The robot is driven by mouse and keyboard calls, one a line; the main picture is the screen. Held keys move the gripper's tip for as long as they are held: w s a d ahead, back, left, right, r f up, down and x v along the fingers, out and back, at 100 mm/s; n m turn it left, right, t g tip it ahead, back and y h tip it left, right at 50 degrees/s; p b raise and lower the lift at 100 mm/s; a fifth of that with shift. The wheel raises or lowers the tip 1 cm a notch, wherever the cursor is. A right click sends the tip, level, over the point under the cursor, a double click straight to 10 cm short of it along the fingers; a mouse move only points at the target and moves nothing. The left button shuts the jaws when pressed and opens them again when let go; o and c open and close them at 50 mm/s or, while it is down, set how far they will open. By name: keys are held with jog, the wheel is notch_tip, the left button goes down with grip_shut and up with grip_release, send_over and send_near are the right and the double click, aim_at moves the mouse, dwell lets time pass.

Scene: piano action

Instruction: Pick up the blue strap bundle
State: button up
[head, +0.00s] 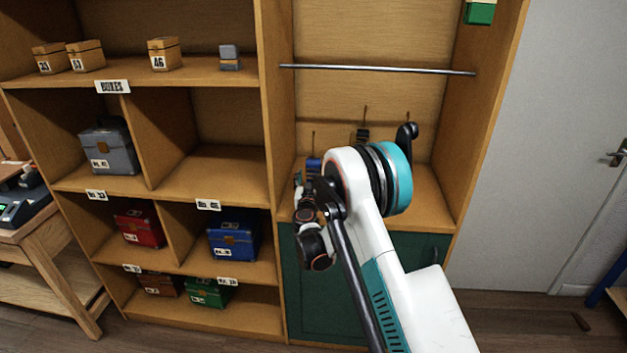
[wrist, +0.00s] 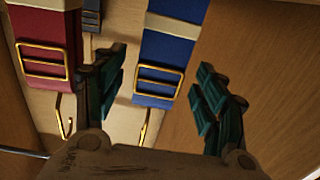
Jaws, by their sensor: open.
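The blue strap bundle (wrist: 168,48) shows in the wrist view as a flat blue band with a pale band across it and a gold buckle. My gripper (wrist: 162,88) is open, with one dark green-padded finger on each side of the blue strap's buckle end. I see no contact, and the gap in depth is hard to judge. In the head view a small blue patch (head: 313,165), likely this bundle, shows beside my arm in the right-hand bay. My arm hides most of that spot and my fingers there.
A red strap (wrist: 45,40) with a gold buckle hangs left of my left finger. A wooden panel (wrist: 265,65) stands close on the right. A metal rail (head: 375,69) spans the bay. Shelves at left hold several boxes, including a blue one (head: 233,238).

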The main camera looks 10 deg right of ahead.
aim_at(313, 175)
jog(key=x, duration=0.4)
jog(key=shift+w+b, duration=0.1)
jog(key=shift+b, duration=0.3)
jog(key=shift+r, duration=0.1)
jog(key=shift+c, duration=0.6)
jog(key=c, duration=1.2)
jog(key=shift+r, duration=0.1)
